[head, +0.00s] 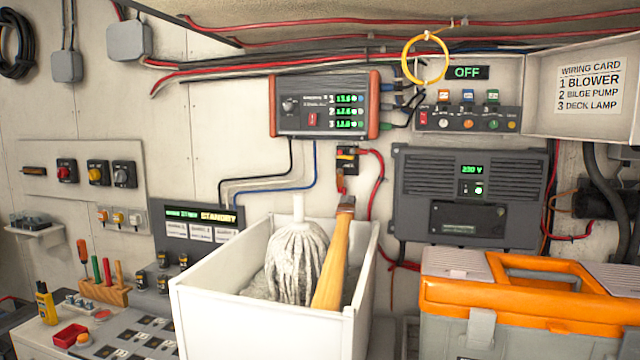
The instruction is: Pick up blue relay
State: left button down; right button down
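A small blue block (468,96), which looks like the blue relay, sits upright on the top of a dark switch strip (480,122) on the back wall, right of centre. An orange block (443,96) is to its left and a green block (492,96) to its right. It is small in this view, so its shape is hard to tell. Neither of my grippers is in view.
A white bin (225,322) with a mop (297,262) and a wooden handle (333,262) stands in front. An orange-grey toolbox (560,310) is at lower right. A yellow ring (403,60) hangs near the strip. An open flap (540,110) with a wiring card is at right.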

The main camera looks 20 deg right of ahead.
aim_at(467, 95)
jog(key=z, duration=1.25)
